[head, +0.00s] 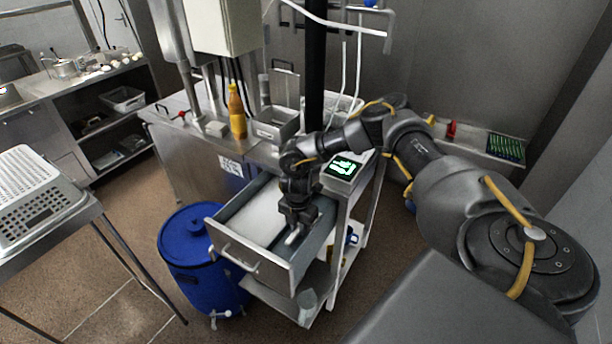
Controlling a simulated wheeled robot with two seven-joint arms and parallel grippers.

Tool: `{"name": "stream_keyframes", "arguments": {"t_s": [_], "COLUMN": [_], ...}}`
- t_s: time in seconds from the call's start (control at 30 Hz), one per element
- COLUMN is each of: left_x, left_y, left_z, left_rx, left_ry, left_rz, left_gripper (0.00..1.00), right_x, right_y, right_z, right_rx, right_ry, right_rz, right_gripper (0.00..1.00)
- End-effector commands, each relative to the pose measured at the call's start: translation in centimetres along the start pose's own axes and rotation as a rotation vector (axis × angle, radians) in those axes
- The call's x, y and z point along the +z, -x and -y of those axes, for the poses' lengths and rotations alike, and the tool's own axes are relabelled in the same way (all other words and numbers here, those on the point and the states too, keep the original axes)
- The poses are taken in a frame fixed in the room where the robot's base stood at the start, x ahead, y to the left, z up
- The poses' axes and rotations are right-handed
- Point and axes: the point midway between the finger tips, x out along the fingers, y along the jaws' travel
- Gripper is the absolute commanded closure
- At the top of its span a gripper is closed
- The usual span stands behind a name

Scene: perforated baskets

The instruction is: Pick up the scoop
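My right gripper (297,226) points down into the open drawer (251,262) of the metal cart, near the drawer's right side. A small pale, shiny piece (292,237) shows right at its fingertips. It may be part of the scoop, but it is too small and too covered by the gripper to tell. I cannot tell whether the fingers are open or shut on it. No other scoop is clearly visible. My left gripper is not in view.
A blue barrel (194,250) stands left of the drawer. An orange bottle (237,112) and a metal container (274,126) stand on the cart top, with a lit green display (343,167) near its right edge.

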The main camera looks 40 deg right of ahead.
Motion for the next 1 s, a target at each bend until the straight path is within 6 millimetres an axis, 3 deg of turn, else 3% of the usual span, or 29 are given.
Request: {"name": "stream_keyframes", "arguments": {"t_s": [0.1, 0.57, 0.77, 1.0], "left_x": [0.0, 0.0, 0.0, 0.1], "left_y": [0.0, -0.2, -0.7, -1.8], "left_z": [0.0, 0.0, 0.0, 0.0], "left_rx": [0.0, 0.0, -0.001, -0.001], "left_ry": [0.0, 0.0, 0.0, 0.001], "left_rz": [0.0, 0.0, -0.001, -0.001], "left_gripper": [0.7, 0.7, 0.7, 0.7], "right_x": [0.0, 0.0, 0.0, -2.6], "right_y": [0.0, 0.6, 3.0, 6.6], "right_z": [0.0, -0.1, -0.1, 1.8], "right_rx": [0.0, 0.002, 0.005, 0.005], "right_ry": [0.0, 0.0, 0.001, 0.006], "right_rz": [0.0, -0.001, 0.0, -0.002], "right_gripper": [1.0, 1.0, 1.0, 1.0]}}
